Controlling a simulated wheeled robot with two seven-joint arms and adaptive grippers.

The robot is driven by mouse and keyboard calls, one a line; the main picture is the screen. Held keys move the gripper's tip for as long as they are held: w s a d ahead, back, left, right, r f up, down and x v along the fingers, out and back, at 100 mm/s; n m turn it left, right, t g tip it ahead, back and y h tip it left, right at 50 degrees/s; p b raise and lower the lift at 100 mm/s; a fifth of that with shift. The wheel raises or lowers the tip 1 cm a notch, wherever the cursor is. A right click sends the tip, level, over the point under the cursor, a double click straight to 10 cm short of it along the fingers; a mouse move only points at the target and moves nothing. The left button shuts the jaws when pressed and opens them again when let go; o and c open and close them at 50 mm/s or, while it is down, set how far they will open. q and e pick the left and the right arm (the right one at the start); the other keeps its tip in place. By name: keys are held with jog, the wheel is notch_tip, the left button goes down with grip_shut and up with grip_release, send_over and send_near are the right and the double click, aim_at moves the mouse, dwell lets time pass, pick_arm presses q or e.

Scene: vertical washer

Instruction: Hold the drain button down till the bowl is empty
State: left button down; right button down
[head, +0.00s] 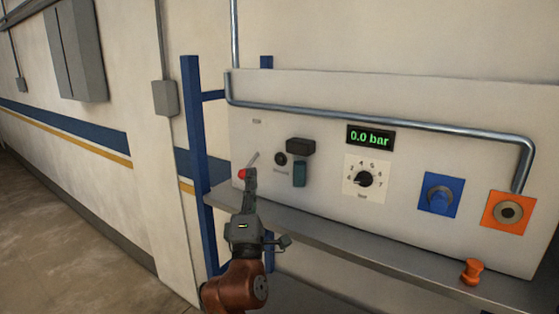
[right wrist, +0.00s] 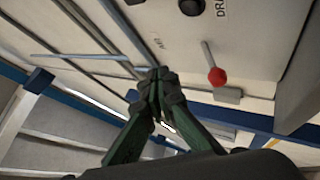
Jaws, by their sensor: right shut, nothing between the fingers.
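The drain button (head: 281,159) is a small round black button on the left part of the pale panel (head: 320,115). In the right wrist view a round black button (right wrist: 190,7) sits at the top edge, beside a partly cut-off label reading "DRA". My right gripper (head: 250,174) is shut and empty, below and left of the button and apart from it. In the right wrist view its closed fingertips (right wrist: 158,76) point towards the panel. A bowl cannot be made out in either view. My left gripper is not in view.
A red-knobbed lever (head: 242,174) is close beside my right gripper; its knob (right wrist: 217,76) also shows in the wrist view. A green display (head: 370,137) reads 0.0 bar. A metal pipe (head: 380,121) crosses the panel. A grey shelf (head: 390,252) juts out below.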

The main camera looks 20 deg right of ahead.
aim_at(280, 160)
jog(key=w+d+p, duration=0.1)
jog(key=w+d, duration=0.4)
jog(key=d, duration=0.2)
jog(key=shift+w, duration=0.25)
dwell(0.3)
dwell(1.4)
jog(key=shift+w+d, duration=0.2)
jog(key=shift+d, duration=0.15)
jog(key=shift+w+d, duration=0.35)
jog(key=shift+d, duration=0.05)
dwell(3.7)
